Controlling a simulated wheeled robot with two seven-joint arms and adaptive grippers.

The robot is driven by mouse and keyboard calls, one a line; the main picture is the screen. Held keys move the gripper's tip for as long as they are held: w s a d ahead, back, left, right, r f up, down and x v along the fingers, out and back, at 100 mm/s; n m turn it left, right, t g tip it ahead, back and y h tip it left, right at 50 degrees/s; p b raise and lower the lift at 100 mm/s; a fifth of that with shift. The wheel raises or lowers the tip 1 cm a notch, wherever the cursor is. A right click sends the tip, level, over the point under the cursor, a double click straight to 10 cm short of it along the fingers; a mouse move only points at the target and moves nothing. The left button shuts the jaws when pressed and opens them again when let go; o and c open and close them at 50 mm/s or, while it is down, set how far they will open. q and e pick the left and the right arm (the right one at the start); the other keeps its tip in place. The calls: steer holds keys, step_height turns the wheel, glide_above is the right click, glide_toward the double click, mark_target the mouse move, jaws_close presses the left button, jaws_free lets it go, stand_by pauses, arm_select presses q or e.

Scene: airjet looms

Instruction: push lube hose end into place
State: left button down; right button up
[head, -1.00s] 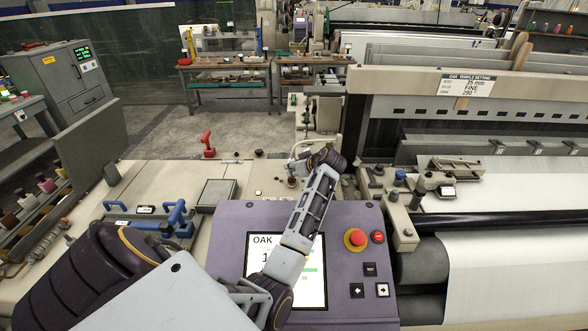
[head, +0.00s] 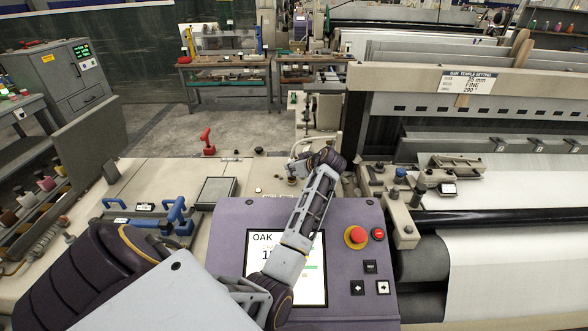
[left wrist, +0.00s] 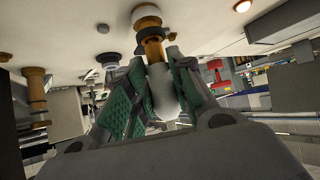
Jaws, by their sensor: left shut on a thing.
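My left gripper (left wrist: 157,75) has green-padded fingers closed around a pale, whitish hose end (left wrist: 163,95). A brass-coloured fitting (left wrist: 152,48) with a dark ring and a white collar lines up with the hose end, directly beyond the fingertips. I cannot tell how far the two are joined. In the head view my left arm reaches over the purple control panel to the beige machine top, and its wrist largely hides the fingers. A thin pale hose (head: 298,147) curves just beside the wrist. My right gripper is not in view.
The purple panel (head: 225,240) with a red stop button (head: 355,236) lies under my left arm. Blue-handled tools (head: 172,215) and a grey box (head: 217,190) sit to its left. Another brass fitting (left wrist: 36,90) stands at the left in the wrist view.

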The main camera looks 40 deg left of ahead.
arm_select(q)
steer(key=shift+f, duration=0.25)
steer(key=c, duration=1.2)
jaws_free()
steer(key=shift+o, duration=0.2)
steer(key=v, duration=1.2)
steer(key=shift+r, duration=0.1)
step_height(320, 180, up, 9)
steer(key=p, duration=0.9)
steer(key=shift+r+p, duration=0.4)
